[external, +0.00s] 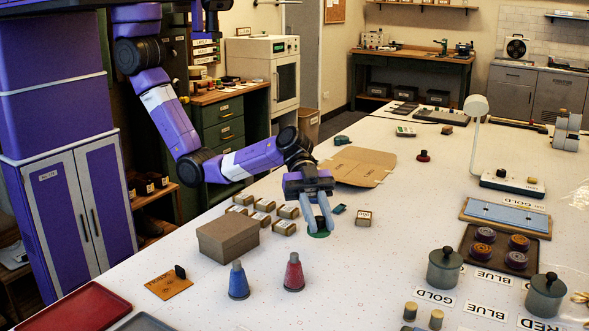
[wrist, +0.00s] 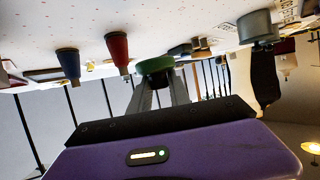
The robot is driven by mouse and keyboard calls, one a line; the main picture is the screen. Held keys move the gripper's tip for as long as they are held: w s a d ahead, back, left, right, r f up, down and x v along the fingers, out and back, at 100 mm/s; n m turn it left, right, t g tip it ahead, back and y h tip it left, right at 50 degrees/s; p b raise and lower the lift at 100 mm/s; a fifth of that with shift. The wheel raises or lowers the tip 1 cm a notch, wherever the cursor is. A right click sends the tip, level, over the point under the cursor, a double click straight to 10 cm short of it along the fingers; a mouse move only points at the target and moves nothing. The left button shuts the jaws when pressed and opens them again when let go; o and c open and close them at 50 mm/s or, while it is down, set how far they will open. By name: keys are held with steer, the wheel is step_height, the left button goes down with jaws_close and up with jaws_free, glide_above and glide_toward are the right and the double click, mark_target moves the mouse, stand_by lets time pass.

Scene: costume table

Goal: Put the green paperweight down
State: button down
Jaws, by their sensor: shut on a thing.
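The green paperweight (external: 319,234) is a low round dark-green piece in the external view, at the tips of my gripper (external: 319,224). My gripper points down over the white table (external: 360,285) and its two pale blue fingers are shut on the paperweight. In the wrist view, which looks inverted, the paperweight (wrist: 155,66) sits between the fingertips as a green disc with a dark face. It is at or very close to the tabletop; I cannot tell whether it touches.
A blue cone (external: 238,283) and a red cone (external: 293,274) stand in front of my gripper. A brown box (external: 228,238) and several small boxes (external: 263,205) are left. A small box (external: 363,218) and flat cardboard (external: 358,168) are nearby. Table right of the red cone is clear.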

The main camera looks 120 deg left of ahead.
mark_target(318, 262)
steer(key=shift+f, duration=3.55)
steer(key=shift+f, duration=0.2)
steer(key=c, duration=1.2)
jaws_free()
steer(key=shift+r, duration=0.1)
steer(key=shift+r+p, duration=0.2)
steer(key=shift+p, duration=0.2)
steer(key=b+v, duration=0.1)
steer(key=v, duration=1.1)
steer(key=shift+f+b, duration=0.15)
steer(key=shift+b, duration=0.25)
